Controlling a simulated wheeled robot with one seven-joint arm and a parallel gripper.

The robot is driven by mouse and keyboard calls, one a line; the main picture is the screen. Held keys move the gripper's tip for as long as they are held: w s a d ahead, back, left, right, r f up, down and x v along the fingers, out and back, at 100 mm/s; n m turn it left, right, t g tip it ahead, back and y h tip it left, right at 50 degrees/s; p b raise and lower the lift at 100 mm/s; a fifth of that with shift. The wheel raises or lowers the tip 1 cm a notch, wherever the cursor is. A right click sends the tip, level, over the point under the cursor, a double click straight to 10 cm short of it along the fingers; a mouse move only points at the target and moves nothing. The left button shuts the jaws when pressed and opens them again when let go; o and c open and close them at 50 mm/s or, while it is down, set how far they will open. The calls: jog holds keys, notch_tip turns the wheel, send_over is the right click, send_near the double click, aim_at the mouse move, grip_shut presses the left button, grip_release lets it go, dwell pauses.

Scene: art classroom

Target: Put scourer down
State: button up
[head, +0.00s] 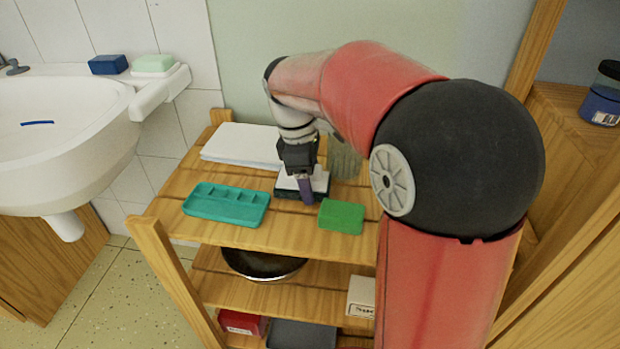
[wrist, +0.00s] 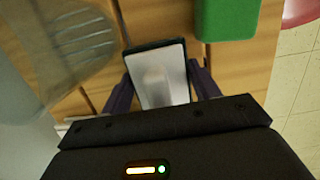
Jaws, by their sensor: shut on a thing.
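My gripper (wrist: 161,88) points down over the wooden shelf unit's top board (head: 262,233), with its fingers on both sides of a flat block. This block, which I take to be the scourer (wrist: 158,72), has a pale grey-white face and a dark edge. In the head view the scourer (head: 318,182) shows partly behind my gripper (head: 305,188), low at the board, between a white stack and a green block. I cannot tell whether its underside touches the board.
A teal compartment tray (head: 226,204) is left of my gripper, a green block (head: 341,217) to the right and front, and a white stack (head: 242,145) behind left. Bare board lies in front.

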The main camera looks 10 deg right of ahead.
jog(key=shift+f, duration=0.15)
jog(key=o, duration=1.1)
jog(key=shift+f, duration=0.1)
